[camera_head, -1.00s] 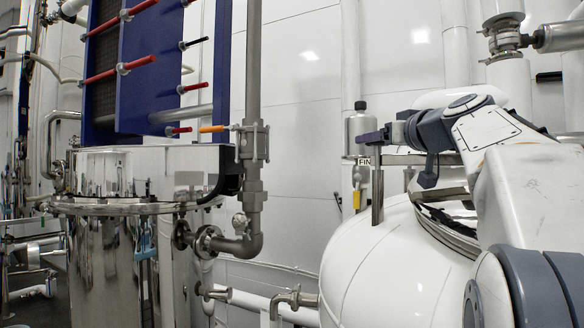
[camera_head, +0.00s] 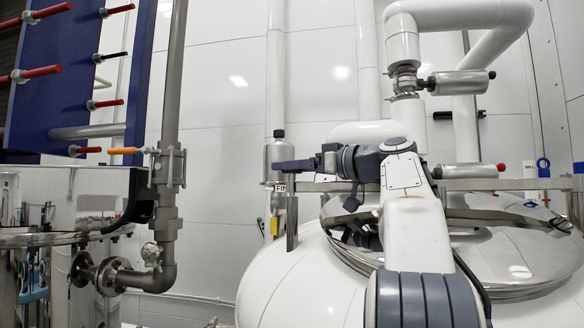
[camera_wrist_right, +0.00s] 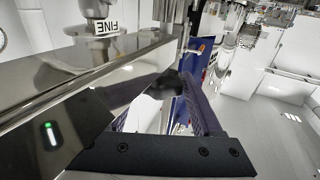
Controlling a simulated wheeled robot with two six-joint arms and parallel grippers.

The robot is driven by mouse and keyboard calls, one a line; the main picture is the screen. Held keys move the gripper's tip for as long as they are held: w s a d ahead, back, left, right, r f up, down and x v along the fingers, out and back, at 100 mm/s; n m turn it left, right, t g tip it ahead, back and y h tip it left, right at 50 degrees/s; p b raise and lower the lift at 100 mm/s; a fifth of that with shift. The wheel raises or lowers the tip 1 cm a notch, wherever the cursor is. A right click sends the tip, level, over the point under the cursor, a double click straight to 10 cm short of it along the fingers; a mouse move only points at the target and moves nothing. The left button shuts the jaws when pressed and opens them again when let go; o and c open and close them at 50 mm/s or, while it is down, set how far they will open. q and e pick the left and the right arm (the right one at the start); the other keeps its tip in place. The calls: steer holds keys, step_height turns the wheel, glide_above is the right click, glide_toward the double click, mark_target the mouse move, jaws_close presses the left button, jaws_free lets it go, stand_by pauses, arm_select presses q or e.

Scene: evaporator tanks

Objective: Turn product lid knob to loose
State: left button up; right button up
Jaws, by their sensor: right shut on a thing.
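The product lid (camera_head: 510,245) is a shiny metal dome closed on top of the white tank (camera_head: 290,280). A flat metal bar (camera_head: 460,185) runs above it. My right gripper (camera_head: 292,166) is at the left end of this bar, and its purple fingers point left. In the right wrist view, a black knob (camera_wrist_right: 168,84) sits at the bar's end between the purple fingers of my right gripper (camera_wrist_right: 176,88), which is shut on it. The knob is hidden in the head view. My left gripper is not in view.
A small metal bottle with a black cap (camera_head: 279,155) stands behind the bar's end. A grey vertical pipe (camera_head: 172,90) and another steel tank (camera_head: 55,215) are on the left. White pipes (camera_head: 470,15) rise behind the lid.

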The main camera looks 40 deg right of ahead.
steer(key=o, duration=1.3)
steer(key=shift+o, duration=0.2)
steer(key=shift+r, duration=0.15)
steer(key=shift+r, duration=0.35)
steer(key=r+p, duration=0.1)
steer(key=r, duration=0.1)
steer(key=r+p, duration=0.1)
steer(key=r, duration=0.1)
steer(key=shift+s+d+p, duration=0.3)
steer(key=shift+p, duration=0.05)
steer(key=s+d+r+p, duration=0.5)
steer(key=s+r, duration=0.1)
steer(key=s, duration=0.3)
steer(key=shift+s, duration=0.35)
